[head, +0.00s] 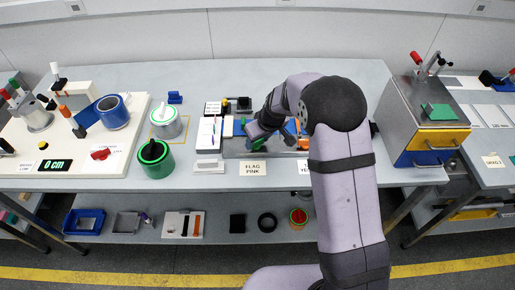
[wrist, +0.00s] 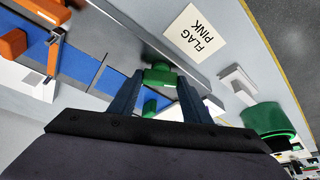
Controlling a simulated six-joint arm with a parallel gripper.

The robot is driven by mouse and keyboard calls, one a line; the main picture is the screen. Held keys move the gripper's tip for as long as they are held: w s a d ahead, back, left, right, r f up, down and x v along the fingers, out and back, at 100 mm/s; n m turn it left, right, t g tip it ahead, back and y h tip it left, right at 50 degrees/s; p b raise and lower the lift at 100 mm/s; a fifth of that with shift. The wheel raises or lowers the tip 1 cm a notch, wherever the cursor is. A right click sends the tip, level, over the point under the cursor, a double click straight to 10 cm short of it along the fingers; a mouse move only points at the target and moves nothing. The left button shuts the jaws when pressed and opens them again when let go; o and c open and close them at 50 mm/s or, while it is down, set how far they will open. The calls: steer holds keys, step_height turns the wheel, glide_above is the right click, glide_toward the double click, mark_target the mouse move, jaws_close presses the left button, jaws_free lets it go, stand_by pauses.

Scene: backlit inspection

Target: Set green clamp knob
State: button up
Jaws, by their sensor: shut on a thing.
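In the wrist view, the green clamp knob (wrist: 160,76) sits at the edge of a grey metal plate. My gripper (wrist: 158,90) is shut on it, with one dark finger on each side. Another small green part shows behind it, between the fingers. In the head view, my gripper (head: 255,130) is low over the grey plate with blue strips (head: 238,128) in the middle of the bench. My arm and gripper hide much of that fixture there.
A card reading "FLAG PINK" (wrist: 195,35) lies close in front of the fixture. A green-rimmed pot (head: 153,160) stands to the left, near a white block (head: 209,166). A metal cabinet with yellow and blue drawers (head: 408,120) stands at the right.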

steer(key=n+b, duration=0.1)
steer(key=b, duration=0.1)
steer(key=n+y+b, duration=0.1)
steer(key=b, duration=0.1)
steer(key=n+g+b, duration=0.1)
steer(key=n+b, duration=0.1)
steer(key=b, duration=0.1)
steer(key=shift+w+d+f, duration=0.15)
steer(key=shift+f, duration=0.15)
steer(key=n, duration=0.1)
steer(key=n+g+y+b, duration=0.1)
steer(key=n, duration=0.1)
steer(key=shift+r, duration=0.25)
steer(key=shift+r+n+g, duration=0.2)
steer(key=shift+n+g, duration=0.1)
steer(key=shift+n, duration=0.7)
